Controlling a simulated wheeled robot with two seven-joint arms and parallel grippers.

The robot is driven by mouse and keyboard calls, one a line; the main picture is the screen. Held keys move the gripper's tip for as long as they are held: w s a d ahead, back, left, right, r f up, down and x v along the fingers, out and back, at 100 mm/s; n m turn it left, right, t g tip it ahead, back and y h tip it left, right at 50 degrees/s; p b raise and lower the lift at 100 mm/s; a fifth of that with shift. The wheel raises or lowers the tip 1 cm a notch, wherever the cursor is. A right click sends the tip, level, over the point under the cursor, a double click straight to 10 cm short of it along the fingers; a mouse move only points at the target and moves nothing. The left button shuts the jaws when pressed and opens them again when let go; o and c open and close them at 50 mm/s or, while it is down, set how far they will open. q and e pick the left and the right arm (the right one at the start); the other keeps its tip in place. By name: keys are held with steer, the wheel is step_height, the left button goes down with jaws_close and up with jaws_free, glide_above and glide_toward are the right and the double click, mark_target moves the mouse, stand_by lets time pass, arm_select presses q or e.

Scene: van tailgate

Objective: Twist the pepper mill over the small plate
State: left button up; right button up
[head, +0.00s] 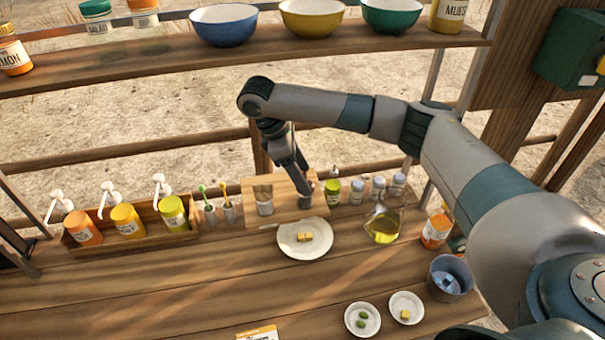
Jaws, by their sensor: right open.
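The small white plate (290,249) lies on the wooden counter with a few yellow pieces (305,237) on it. My right gripper (306,190) points down just behind the plate, in front of a light wooden board. It is open. A small dark cylinder (306,202) stands right at its fingertips, partly hidden. I cannot tell whether this is the pepper mill or whether the fingers touch it. A grey-lidded jar (265,204) stands to its left. My left gripper is out of view.
A glass jug of yellow oil (384,228), a green bottle (332,192) and small jars (378,187) stand to the right. A pump-bottle crate (150,238) is at left. Two small dishes (362,333) (406,320) sit in front. A shelf of bowls (225,24) is above.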

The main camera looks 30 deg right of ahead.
steer(key=shift+b+v, duration=0.5)
steer(key=shift+v, duration=0.35)
steer(key=w+a+r+b, duration=0.1)
steer(key=w+a+b, duration=0.3)
steer(key=a, duration=0.7)
steer(key=shift+w+a+b, duration=0.2)
steer(key=shift+w+b, duration=0.2)
steer(key=shift+w, duration=0.15)
